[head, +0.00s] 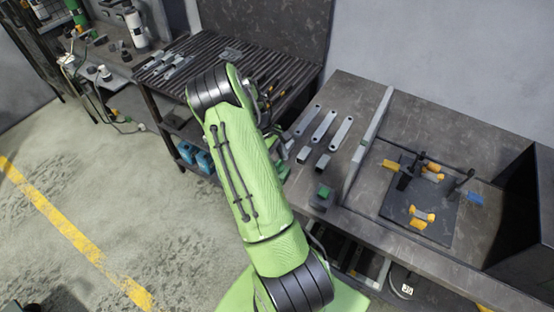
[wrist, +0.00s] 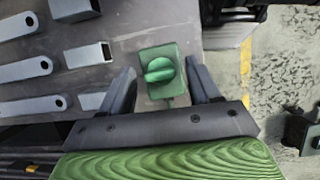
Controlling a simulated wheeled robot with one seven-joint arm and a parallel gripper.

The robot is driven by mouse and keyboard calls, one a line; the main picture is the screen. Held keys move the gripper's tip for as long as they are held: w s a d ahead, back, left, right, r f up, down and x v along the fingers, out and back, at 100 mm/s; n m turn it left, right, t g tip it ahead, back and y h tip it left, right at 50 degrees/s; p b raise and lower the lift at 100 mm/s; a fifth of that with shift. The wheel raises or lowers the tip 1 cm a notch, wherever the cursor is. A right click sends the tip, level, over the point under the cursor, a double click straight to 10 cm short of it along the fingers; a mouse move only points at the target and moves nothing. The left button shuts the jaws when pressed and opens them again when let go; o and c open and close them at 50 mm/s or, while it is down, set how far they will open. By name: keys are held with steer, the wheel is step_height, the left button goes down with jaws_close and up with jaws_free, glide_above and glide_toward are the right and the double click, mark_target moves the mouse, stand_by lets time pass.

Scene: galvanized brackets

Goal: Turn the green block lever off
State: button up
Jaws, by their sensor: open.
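The green block lever shows in the wrist view as a green block with a rounded green knob (wrist: 160,70) on its face. In the head view the green block (head: 323,193) sits near the front edge of the grey workbench, right of my arm. My gripper (wrist: 163,88) is open in the wrist view, with one dark finger on each side of the block and the block between and slightly beyond them. I cannot tell whether the fingers touch it. In the head view my gripper is mostly hidden behind my green arm.
Several flat grey brackets (head: 323,126) and short square tubes (head: 303,155) lie beside the block. A raised grey strip (head: 367,145) divides the bench. Right of it is a dark plate (head: 440,205) with orange clamps. A slatted table (head: 285,75) stands behind my arm.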

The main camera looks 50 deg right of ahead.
steer(key=p+v, duration=0.1)
steer(key=v, duration=1.4)
steer(key=shift+w+r+p, duration=0.2)
steer(key=shift+r+p, duration=0.1)
steer(key=shift+r, duration=0.05)
steer(key=shift+a, duration=0.1)
